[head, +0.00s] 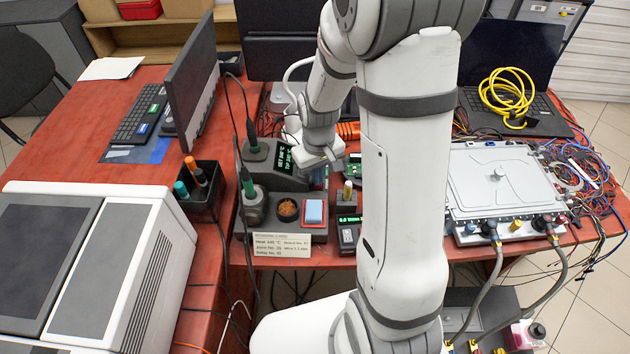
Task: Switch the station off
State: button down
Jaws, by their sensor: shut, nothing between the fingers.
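The soldering station (262,172) is a dark grey unit with a small lit green display (285,157), on the red table left of my arm. A soldering iron with a green handle (247,182) stands in its holder at the left. A brass-wool cup (288,210) and a blue sponge (314,211) sit in the tray in front. My gripper (325,166) is shut and empty, over the right end of the station. It hides part of the station's front there, and I cannot make out a power switch. I cannot tell whether the gripper touches the station.
A printed card (281,245) stands at the table's front edge. A small meter (349,232) is right of the tray. A black pen cup (203,190) and a monitor (192,85) are left. A silver cold plate (502,185) with hoses and loose wires (585,180) lie right.

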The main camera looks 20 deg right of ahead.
jog(key=shift+f+b, duration=0.3)
jog(key=shift+f, duration=0.1)
jog(key=shift+r, duration=0.1)
jog(key=shift+r+p, duration=2.65)
jog(key=shift+r, duration=0.8)
jog(key=s+r+m+t, duration=0.2)
jog(key=s+r, duration=1.2)
jog(key=r, duration=0.2)
jog(key=shift+s+a+t, duration=0.15)
jog(key=shift+a+t, duration=0.15)
jog(key=shift+t, duration=0.1)
jog(key=shift+r, duration=0.1)
